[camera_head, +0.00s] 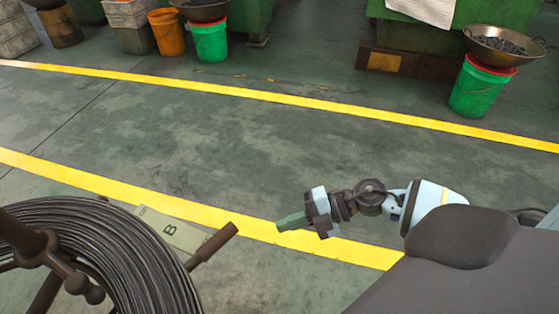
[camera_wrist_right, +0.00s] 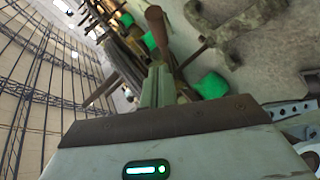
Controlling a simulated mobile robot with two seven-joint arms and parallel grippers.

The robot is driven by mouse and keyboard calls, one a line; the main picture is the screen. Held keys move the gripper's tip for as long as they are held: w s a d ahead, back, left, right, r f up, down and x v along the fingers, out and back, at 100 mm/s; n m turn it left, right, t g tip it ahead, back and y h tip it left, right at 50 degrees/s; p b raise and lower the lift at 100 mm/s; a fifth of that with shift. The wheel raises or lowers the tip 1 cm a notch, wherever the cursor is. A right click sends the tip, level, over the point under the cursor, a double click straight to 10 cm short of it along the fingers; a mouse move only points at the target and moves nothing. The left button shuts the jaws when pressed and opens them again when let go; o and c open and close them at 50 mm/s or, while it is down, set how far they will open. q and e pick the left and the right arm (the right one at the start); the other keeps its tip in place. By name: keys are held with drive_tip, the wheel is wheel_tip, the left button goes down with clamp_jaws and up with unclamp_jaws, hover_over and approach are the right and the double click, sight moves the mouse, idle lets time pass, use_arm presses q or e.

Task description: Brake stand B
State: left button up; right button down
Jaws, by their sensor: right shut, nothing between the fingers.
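Stand B carries a large coil of dark wire (camera_head: 95,250) at the lower left of the head view. A pale plate marked B (camera_head: 172,229) sits beside the coil. A brown cylindrical handle (camera_head: 215,243) sticks out to the right of the plate. My right gripper (camera_head: 280,224) is shut and empty, to the right of the handle with a clear gap between them. My left gripper is not in view.
Two yellow floor lines (camera_head: 300,100) cross the green floor, with bare floor between them. At the back stand green buckets (camera_head: 209,42), an orange bucket (camera_head: 167,32) and a metal pan of dark pieces (camera_head: 505,45), near green machines (camera_head: 440,38).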

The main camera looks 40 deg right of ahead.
sight(232, 233)
drive_tip(key=b+x, duration=0.1)
drive_tip(key=x, duration=0.2)
drive_tip(key=w+d+b+x, duration=0.1)
drive_tip(key=x, duration=0.3)
drive_tip(key=w+f+b+x, duration=0.1)
drive_tip(key=x, duration=0.2)
drive_tip(key=shift+w+f, duration=0.15)
drive_tip(key=shift+w+b, duration=0.15)
drive_tip(key=shift+b, duration=0.15)
